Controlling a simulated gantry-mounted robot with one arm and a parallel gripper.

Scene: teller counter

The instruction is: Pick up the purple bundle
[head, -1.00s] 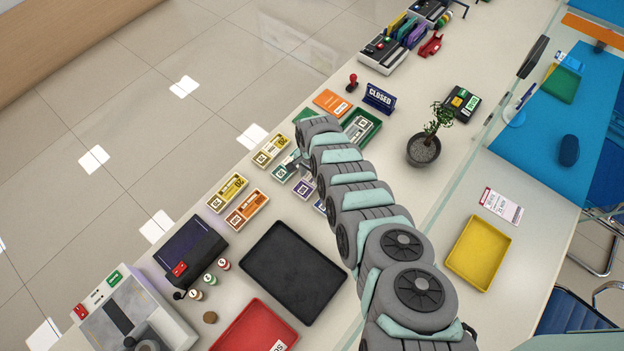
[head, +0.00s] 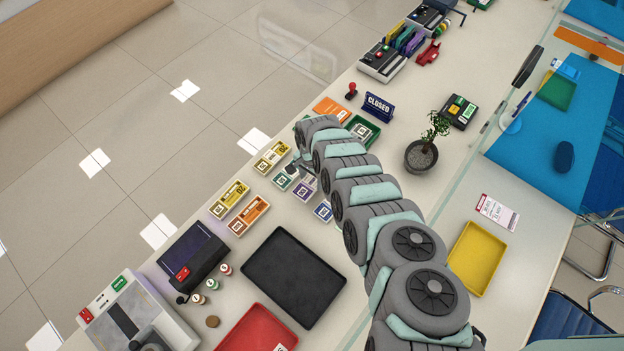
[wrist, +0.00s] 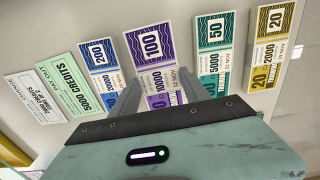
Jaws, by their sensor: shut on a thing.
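The purple bundle (wrist: 156,62), marked 100, lies between the two fingers of my gripper (wrist: 157,88) in the wrist view. The gripper is shut on it, one finger along each long side. The gripper body hides its near end. In the head view the purple bundle (head: 304,191) is partly covered by my gripper (head: 303,169) and arm. I cannot tell whether it is clear of the counter.
The green bundle (wrist: 214,50) and blue bundle (wrist: 100,62) flank the purple one closely. A yellow bundle (wrist: 271,40) lies farther right. A black tray (head: 293,277), yellow tray (head: 479,258) and potted plant (head: 421,154) stand on the counter.

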